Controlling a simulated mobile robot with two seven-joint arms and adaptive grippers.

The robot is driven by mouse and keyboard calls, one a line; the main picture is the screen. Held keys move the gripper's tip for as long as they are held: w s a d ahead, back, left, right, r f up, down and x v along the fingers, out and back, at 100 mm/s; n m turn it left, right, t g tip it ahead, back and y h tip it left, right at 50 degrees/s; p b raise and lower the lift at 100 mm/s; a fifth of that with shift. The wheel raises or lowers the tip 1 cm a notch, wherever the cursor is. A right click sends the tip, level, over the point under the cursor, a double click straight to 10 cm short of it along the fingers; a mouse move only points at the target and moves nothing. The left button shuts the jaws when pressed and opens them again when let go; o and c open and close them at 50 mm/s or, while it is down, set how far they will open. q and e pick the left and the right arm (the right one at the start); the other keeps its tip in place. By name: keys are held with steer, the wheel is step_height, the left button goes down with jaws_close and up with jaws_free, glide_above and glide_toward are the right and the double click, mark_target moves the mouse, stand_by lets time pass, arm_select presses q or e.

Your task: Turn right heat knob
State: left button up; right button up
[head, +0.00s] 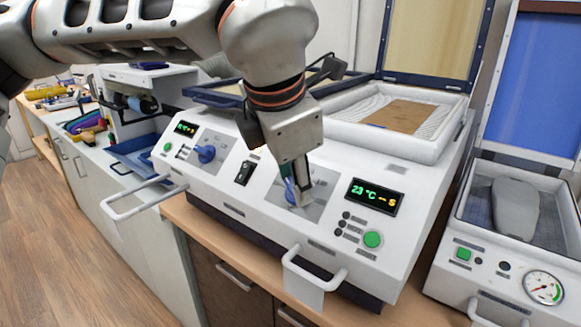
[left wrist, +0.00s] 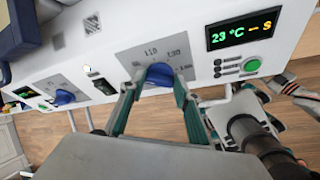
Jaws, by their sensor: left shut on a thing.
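The right heat knob (head: 289,190) is blue and sits on a grey dial plate on the white machine's front panel, left of a display reading 23 °C. My left gripper (head: 300,194) comes down from above and mostly hides it in the head view. In the left wrist view the knob (left wrist: 160,73) sits between the two fingertips of my left gripper (left wrist: 158,86), which is shut on it. Scale marks show around the knob on the plate. Part of my right arm, with what looks like its gripper, shows at the lower right of the left wrist view; its fingers are unclear.
A second blue knob (head: 205,153) is on the left of the panel, with a black switch (head: 244,173) between the knobs. A green button (head: 373,239) lies right of the right knob. White handles (head: 313,274) stick out in front. A machine with a gauge (head: 543,287) stands right.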

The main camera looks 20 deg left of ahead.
arm_select(q)
steer(key=m, duration=0.1)
steer(key=m+t, duration=0.1)
steer(key=m, duration=0.1)
steer(key=shift+s+d+f+m+y, duration=0.1)
steer(key=shift+s+m+y, duration=0.1)
steer(key=shift+m+y, duration=0.1)
steer(key=m, duration=0.1)
steer(key=m+t, duration=0.1)
steer(key=m, duration=0.2)
steer(key=shift+s+f+y, duration=0.15)
steer(key=shift+f+y, duration=0.1)
steer(key=shift+y, duration=0.05)
steer(key=shift+s+f+m+t+b, duration=0.15)
steer(key=shift+m+t+b, duration=0.45)
steer(key=shift+m, duration=1)
arm_select(e)
steer(key=shift+w+d+f, duration=0.1)
steer(key=shift+w+d, duration=0.05)
steer(key=shift+w, duration=0.2)
arm_select(q)
steer(key=o, duration=1.1)
steer(key=shift+o, duration=0.2)
arm_select(e)
steer(key=shift+w, duration=0.1)
